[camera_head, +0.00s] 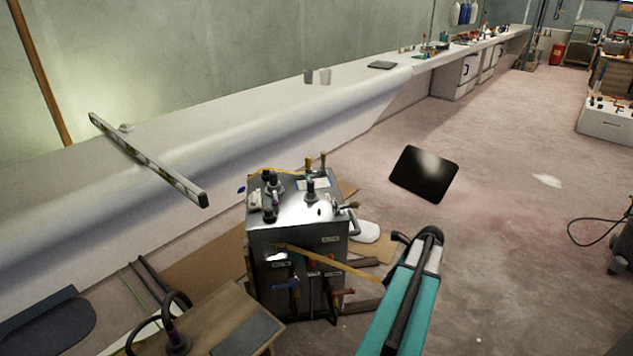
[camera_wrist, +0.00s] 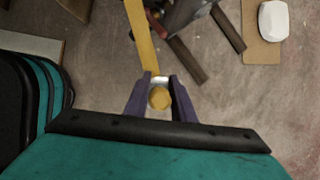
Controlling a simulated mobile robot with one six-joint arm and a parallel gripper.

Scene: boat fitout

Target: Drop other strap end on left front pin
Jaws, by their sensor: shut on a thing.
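My gripper (camera_wrist: 159,92) shows in the wrist view with its purple fingers closed on the end of a yellow strap (camera_wrist: 139,35); a round yellow piece (camera_wrist: 159,98) sits between the fingers. In the head view the strap (camera_head: 335,264) slants across the front of a metal box (camera_head: 270,236) and passes behind my teal arm, which hides my gripper there. Whether its left end is fastened I cannot tell. Two brownish posts (camera_head: 323,160) stand at the box's back edge. Dark fittings (camera_head: 268,213) stand along its left side. I cannot make out which is the left front pin.
Another yellow strip (camera_head: 265,170) lies along the box's back top edge. A wooden stand (camera_head: 215,318) with a hose is at the front left. A long white bench (camera_head: 250,110) carries a level (camera_head: 150,162). A black panel (camera_head: 424,174) appears over open floor at right.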

